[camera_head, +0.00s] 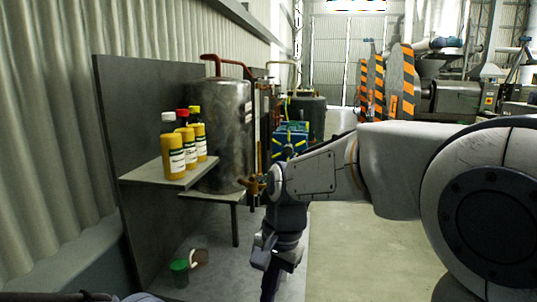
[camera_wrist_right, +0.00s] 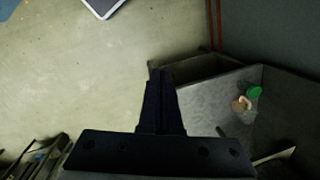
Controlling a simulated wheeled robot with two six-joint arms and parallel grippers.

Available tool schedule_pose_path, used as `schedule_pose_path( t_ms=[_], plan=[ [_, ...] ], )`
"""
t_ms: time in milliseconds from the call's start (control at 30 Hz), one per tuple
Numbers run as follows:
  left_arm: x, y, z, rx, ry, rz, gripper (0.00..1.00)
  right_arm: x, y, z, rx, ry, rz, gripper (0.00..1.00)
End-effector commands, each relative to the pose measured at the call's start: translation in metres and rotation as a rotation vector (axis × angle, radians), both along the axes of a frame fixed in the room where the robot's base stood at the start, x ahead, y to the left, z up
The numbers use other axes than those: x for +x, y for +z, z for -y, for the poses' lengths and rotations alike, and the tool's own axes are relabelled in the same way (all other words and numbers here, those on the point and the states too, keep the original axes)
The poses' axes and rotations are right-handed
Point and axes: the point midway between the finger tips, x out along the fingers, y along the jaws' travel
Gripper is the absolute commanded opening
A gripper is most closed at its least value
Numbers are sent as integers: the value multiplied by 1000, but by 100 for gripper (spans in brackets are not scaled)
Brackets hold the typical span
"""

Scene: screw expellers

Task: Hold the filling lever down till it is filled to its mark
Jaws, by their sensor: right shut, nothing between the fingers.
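A grey metal tank (camera_head: 222,130) stands on a low stand beside the shelf. A brass tap-like fitting (camera_head: 252,186) shows at its lower right, partly behind my right arm; I cannot tell for sure whether it is the filling lever. No fill mark can be made out. My right gripper (camera_head: 269,288) points down, right of and below the fitting, apart from it. In the right wrist view its fingers (camera_wrist_right: 161,76) are together and empty. My left gripper is not in view.
Bottles with yellow contents (camera_head: 173,155) stand on a grey shelf (camera_head: 165,177). A blue crate (camera_head: 290,138) stands behind my arm.

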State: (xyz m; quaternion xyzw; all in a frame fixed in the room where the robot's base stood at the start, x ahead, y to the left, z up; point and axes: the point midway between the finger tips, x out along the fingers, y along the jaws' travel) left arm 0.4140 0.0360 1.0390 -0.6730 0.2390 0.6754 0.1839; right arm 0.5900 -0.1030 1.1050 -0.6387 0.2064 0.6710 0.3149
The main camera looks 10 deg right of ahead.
Motion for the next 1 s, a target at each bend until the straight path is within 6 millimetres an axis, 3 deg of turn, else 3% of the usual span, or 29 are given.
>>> schedule_pose_path(
  t_ms=[33,100,300,500,767,800,900,1000],
  plan=[
    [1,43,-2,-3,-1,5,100,25,47,11,16,-185,-21,0],
    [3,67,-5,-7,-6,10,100,54,79,24,43,-431,-51,0],
    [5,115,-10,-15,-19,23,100,109,141,62,107,-957,-127,0],
    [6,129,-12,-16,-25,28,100,129,159,80,138,-1173,-164,0],
    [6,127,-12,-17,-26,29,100,130,158,81,140,-1193,-166,0],
    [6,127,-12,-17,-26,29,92,130,158,81,140,-1192,-166,0],
    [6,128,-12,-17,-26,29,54,130,158,81,140,-1191,-166,0],
    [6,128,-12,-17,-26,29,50,130,158,81,140,-1190,-166,0]
  ],
)
